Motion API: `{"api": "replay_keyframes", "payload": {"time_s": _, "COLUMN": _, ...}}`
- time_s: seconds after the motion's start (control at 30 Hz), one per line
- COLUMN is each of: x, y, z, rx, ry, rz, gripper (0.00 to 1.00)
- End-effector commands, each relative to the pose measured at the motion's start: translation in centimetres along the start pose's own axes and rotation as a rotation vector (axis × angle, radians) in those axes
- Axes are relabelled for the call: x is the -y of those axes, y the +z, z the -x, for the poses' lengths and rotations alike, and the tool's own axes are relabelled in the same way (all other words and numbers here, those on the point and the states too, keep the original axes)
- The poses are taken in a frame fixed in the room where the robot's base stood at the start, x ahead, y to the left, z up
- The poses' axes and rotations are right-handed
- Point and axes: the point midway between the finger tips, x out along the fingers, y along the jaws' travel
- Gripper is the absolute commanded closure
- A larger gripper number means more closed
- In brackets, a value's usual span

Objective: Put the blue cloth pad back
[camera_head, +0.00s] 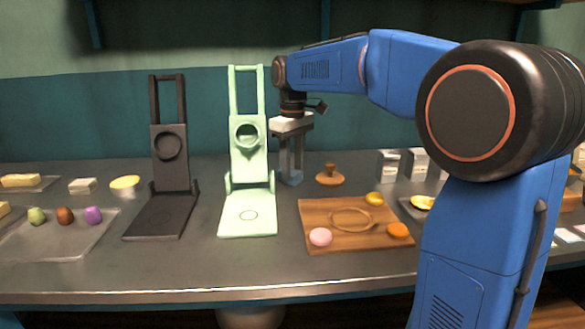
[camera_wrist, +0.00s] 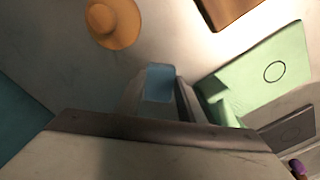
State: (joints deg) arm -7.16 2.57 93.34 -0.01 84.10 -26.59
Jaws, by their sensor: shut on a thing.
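My gripper (camera_head: 291,176) points straight down just right of the pale green press stand (camera_head: 250,177), close to the table top (camera_head: 190,265). In the wrist view the blue cloth pad (camera_wrist: 160,84) shows as a light blue patch between the two fingers, and the gripper is shut on it. The pad's lower side and edges are hidden by the fingers. I cannot tell from the head view whether the pad touches the table. The green stand also shows in the wrist view (camera_wrist: 262,72), to the right of the fingers.
A black stand (camera_head: 168,157) stands left of the green one. A wooden knob (camera_head: 330,177) is right of my gripper. A wooden board (camera_head: 345,240) with small coloured pieces lies in front. A tray (camera_head: 60,243) with coloured pieces is at left. White boxes (camera_head: 388,163) stand at right.

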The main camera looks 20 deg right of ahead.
Motion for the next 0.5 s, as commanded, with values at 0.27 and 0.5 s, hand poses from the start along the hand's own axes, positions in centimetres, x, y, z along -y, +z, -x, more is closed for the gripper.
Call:
{"api": "replay_keyframes", "payload": {"time_s": 0.27, "x": 0.00, "y": 0.00, "z": -0.21, "rx": -0.001, "ry": 0.000, "rz": 0.000, "gripper": 0.86}}
{"api": "replay_keyframes", "payload": {"time_s": 0.5, "x": 0.00, "y": 0.00, "z": -0.39, "rx": 0.000, "ry": 0.000, "rz": 0.000, "gripper": 0.46}}
